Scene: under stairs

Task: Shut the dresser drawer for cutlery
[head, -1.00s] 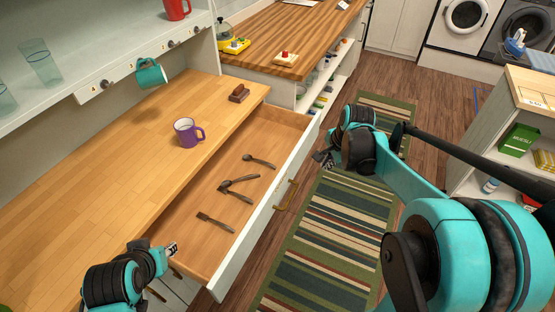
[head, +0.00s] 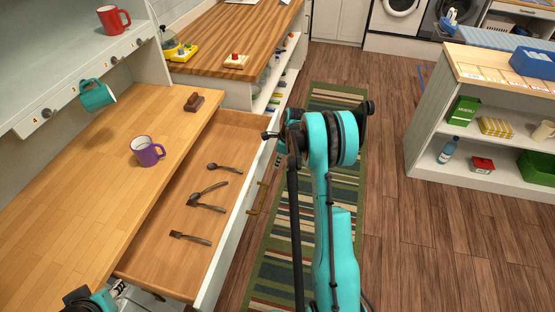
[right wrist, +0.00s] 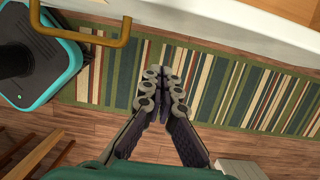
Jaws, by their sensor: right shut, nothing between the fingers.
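The dresser drawer (head: 160,250) stands open under the wooden worktop. Several dark forks and spoons (head: 206,206) lie on its wooden floor. Its white front faces the rug and carries a brass handle (head: 256,198). The handle also shows at the upper left of the right wrist view (right wrist: 90,38). My right gripper (head: 268,135) is near the far end of the drawer front, shut and empty. In the right wrist view its closed fingertips (right wrist: 163,80) are over the rug, apart from the handle. My left gripper (head: 116,289) is at the drawer's near left corner, partly cut off; its jaw state is unclear.
A purple mug (head: 147,151) and a brown block (head: 194,102) stand on the worktop. A teal mug (head: 96,95) hangs below the shelf. A striped rug (head: 283,245) covers the floor before the drawer. A white shelf unit (head: 430,115) stands at the right.

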